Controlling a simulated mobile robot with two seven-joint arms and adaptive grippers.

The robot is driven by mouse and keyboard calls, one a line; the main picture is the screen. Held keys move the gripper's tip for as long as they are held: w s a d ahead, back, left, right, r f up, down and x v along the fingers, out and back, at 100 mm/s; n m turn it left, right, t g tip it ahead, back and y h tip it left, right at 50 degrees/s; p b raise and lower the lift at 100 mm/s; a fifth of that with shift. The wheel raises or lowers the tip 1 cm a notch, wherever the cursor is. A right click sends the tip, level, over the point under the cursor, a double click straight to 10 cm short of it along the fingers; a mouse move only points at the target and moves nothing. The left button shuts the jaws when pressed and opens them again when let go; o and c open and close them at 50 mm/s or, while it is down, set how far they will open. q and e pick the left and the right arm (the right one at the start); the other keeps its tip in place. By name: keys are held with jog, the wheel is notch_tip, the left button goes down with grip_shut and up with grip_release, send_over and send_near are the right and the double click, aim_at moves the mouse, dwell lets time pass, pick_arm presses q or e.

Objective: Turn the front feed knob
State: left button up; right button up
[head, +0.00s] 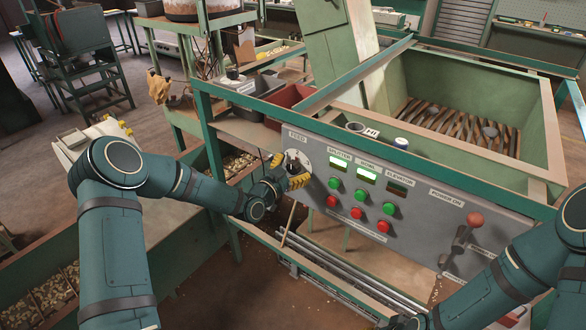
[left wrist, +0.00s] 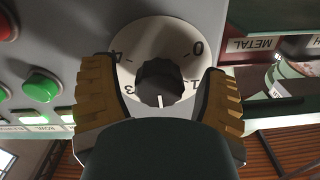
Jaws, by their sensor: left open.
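The front feed knob (left wrist: 160,82) is dark, round and ribbed, on a pale dial plate (left wrist: 150,33) with numbers. The numbers look upside down in the left wrist view. The knob's white mark points down in that view, between the 3 and the 1. In the head view, the knob (head: 291,159) sits below the FEED label, partly hidden by my gripper. My left gripper (head: 290,173) is open, with yellow ribbed fingers. In the left wrist view its fingers (left wrist: 158,98) stand either side of the knob, with gaps showing. My right gripper is out of view.
The grey panel (head: 316,207) carries green and red buttons right of the knob, and a red-topped lever (head: 467,232) further right. A green hopper (head: 552,150) stands above. A red bin (head: 290,97) sits behind the panel. Metal rails (head: 340,285) run below.

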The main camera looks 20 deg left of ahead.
pick_arm(q)
jog(key=c, duration=1.2)
jog(key=shift+f+n+b, duration=0.2)
jog(key=shift+n+b, duration=0.9)
jog(key=shift+b, duration=0.05)
jog(key=shift+s+n+b, duration=0.1)
jog(key=shift+n+b, duration=0.6)
jog(key=shift+n, duration=0.2)
jog(key=n+b, duration=0.2)
jog(key=n, duration=0.1)
jog(key=shift+d+n, duration=0.1)
jog(key=shift+n, duration=0.2)
jog(key=n+b, duration=0.1)
jog(key=n, duration=0.3)
jog(key=shift+d, duration=0.1)
jog(key=shift+s, duration=0.1)
